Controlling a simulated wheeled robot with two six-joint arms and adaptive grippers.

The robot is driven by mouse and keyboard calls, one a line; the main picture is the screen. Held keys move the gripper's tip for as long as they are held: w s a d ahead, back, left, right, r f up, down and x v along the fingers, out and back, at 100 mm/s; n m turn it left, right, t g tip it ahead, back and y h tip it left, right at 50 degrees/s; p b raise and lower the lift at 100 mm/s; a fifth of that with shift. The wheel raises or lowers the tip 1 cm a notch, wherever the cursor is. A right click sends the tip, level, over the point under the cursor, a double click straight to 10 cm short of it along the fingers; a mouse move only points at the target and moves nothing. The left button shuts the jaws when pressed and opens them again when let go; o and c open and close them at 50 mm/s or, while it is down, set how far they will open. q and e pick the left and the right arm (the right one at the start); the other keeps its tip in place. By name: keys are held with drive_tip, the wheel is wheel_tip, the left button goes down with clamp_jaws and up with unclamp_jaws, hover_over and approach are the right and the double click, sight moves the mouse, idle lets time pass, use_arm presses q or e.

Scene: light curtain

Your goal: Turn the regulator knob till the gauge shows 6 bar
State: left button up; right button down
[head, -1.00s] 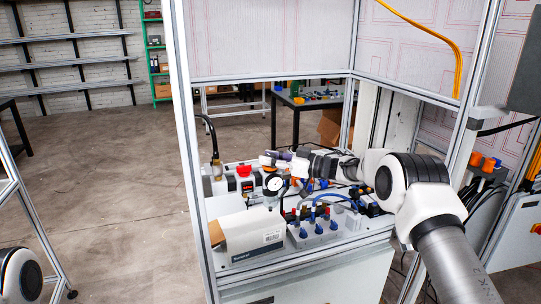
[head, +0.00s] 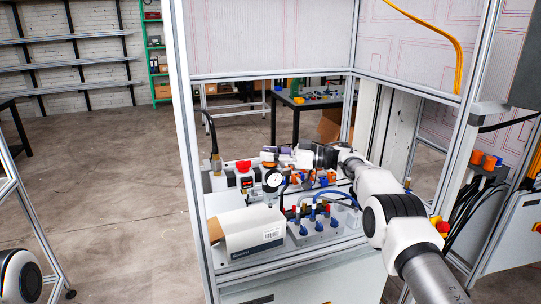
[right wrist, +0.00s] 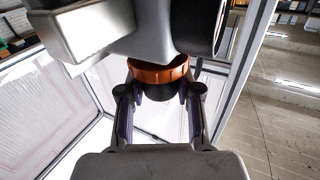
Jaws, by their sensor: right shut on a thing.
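The round white pressure gauge (head: 273,181) faces me on the front of the regulator, inside the framed cell. Its needle is too small to read. My right gripper (head: 270,154) reaches in from the right just above the gauge. In the right wrist view, my right gripper (right wrist: 158,100) has one finger on each side of the dark knob (right wrist: 158,92), below an orange ring (right wrist: 150,75), and is shut on it. The grey regulator body (right wrist: 165,25) fills the top of that view. My left gripper is out of view.
A red knob (head: 243,166) on the air unit stands left of the gauge. An open cardboard box (head: 250,232) and a grey valve block with blue fittings (head: 318,232) stand in front. Aluminium posts (head: 186,150) frame the cell; blue hoses curve near my right arm.

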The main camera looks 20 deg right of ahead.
drive_tip(key=shift+r, duration=0.15)
drive_tip(key=c, duration=0.8)
unclamp_jaws()
drive_tip(key=shift+o, duration=0.2)
drive_tip(key=v, duration=1.2)
drive_tip(key=shift+w, duration=0.1)
